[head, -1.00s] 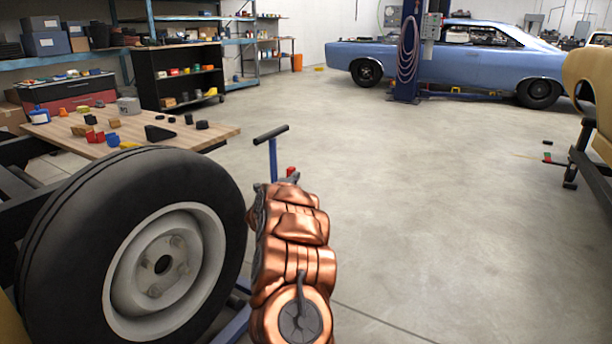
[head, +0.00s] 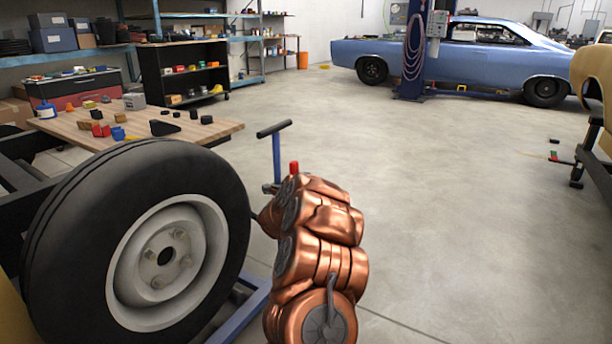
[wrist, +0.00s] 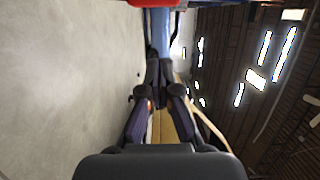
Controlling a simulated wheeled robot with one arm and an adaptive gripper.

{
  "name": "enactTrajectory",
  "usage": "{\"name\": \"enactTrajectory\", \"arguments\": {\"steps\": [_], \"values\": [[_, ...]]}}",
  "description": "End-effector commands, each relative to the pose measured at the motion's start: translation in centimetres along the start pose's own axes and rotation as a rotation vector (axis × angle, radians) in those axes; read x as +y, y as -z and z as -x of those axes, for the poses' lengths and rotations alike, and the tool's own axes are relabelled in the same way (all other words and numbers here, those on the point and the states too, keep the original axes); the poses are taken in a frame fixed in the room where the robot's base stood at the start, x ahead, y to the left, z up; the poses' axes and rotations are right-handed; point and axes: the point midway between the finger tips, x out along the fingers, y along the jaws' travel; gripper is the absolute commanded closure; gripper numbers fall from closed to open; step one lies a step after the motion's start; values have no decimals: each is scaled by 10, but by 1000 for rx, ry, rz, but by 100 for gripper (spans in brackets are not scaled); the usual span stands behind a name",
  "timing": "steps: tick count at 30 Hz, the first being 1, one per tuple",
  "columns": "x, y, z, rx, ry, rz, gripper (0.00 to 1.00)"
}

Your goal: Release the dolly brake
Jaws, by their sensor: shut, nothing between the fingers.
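The dolly's blue post (head: 276,158) stands upright beyond my arm, with a black T-handle (head: 273,128) on top. A red brake piece (head: 294,168) shows low beside the post, just above my copper-coloured arm. Part of the dolly's blue base frame (head: 236,318) shows by the tyre. In the wrist view, my gripper (wrist: 160,68) is shut and empty, its dark fingers meeting in front of the blue post (wrist: 160,30). The red piece (wrist: 152,2) is cut off at the top edge there. I cannot tell whether the fingertips touch the post. My arm hides the gripper in the head view.
A large wheel (head: 140,245) stands close on the left. Behind it is a wooden bench (head: 215,131) with small parts. A blue car (head: 470,62) and lift post (head: 415,50) are at the back, a yellow car body (head: 592,75) at right. The floor right of my arm is clear.

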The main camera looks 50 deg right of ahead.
Motion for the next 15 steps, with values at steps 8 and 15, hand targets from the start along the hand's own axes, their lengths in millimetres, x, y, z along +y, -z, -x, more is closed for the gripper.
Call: {"name": "enactTrajectory", "arguments": {"steps": [8, 15], "values": [[0, -1, 36, -3, -5, 1, 100], [0, 0, 60, -2, -4, 0, 100]]}}
